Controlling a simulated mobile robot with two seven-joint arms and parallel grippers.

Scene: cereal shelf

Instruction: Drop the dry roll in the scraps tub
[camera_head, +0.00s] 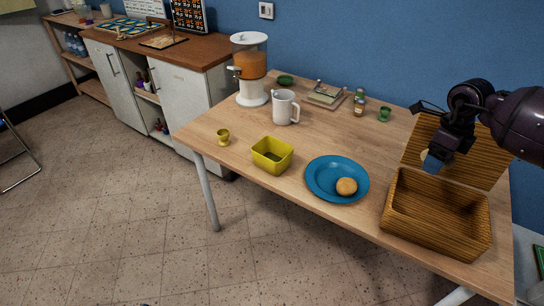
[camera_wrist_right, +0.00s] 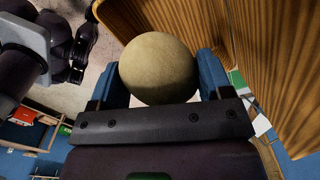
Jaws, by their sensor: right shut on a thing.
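My right gripper (camera_head: 432,163) is over the back of an open wooden bread box (camera_head: 432,239), in front of its raised lid. It is shut on a pale, dull, round roll; in the right wrist view the roll (camera_wrist_right: 159,66) sits between the two blue fingers (camera_wrist_right: 160,85). In the head view only a small pale part of it (camera_head: 424,155) shows. A yellow rectangular tub (camera_head: 272,164), likely the scraps tub, stands near the front edge of the table, left of the blue plate. My left gripper is out of view.
A golden-brown roll (camera_head: 346,186) lies on the blue plate (camera_head: 324,187), between tub and bread box. Small jars and a green cup (camera_head: 384,114) stand at the back. The table's middle is clear.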

